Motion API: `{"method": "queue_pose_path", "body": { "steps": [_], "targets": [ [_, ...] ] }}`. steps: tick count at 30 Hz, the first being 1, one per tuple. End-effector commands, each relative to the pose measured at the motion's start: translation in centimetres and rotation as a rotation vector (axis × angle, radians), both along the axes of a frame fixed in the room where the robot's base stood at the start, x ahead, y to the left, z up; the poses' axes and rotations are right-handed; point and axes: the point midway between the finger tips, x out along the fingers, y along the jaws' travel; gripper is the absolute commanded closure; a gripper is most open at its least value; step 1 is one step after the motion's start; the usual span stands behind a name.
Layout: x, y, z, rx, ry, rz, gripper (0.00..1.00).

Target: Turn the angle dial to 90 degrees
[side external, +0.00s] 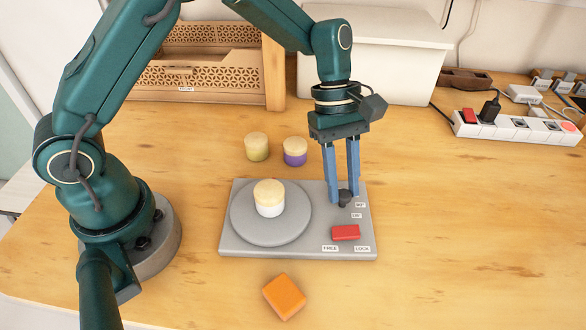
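The grey base plate (300,252) lies on the wooden table. A small dark dial knob (345,197) sits at its right side, beside small white labels too small to read surely. My gripper (343,198) points down at the knob, with its two blue fingers around or just beside it. The fingers look a little apart; I cannot tell whether they touch the knob. A round grey turntable (243,225) on the plate carries a white jar with a cream lid (269,198). A red block-shaped switch (345,232) sits near labels reading FREE and LOCK.
A yellow-green jar (257,147) and a purple jar (295,152) stand behind the plate. An orange block (284,296) lies in front. A wooden crate (185,80), a white bin (385,65) and a power strip (515,128) are at the back.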

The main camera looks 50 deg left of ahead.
Motion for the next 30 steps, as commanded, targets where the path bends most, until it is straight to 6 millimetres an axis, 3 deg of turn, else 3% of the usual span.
{"method": "queue_pose_path", "body": {
  "steps": [14,30],
  "targets": [
    [0.05,-0.03,0.03,0.0,0.0,-0.065,1.0],
    [0.4,-0.37,0.02,-0.003,-0.001,-0.512,1.0]
  ]
}}
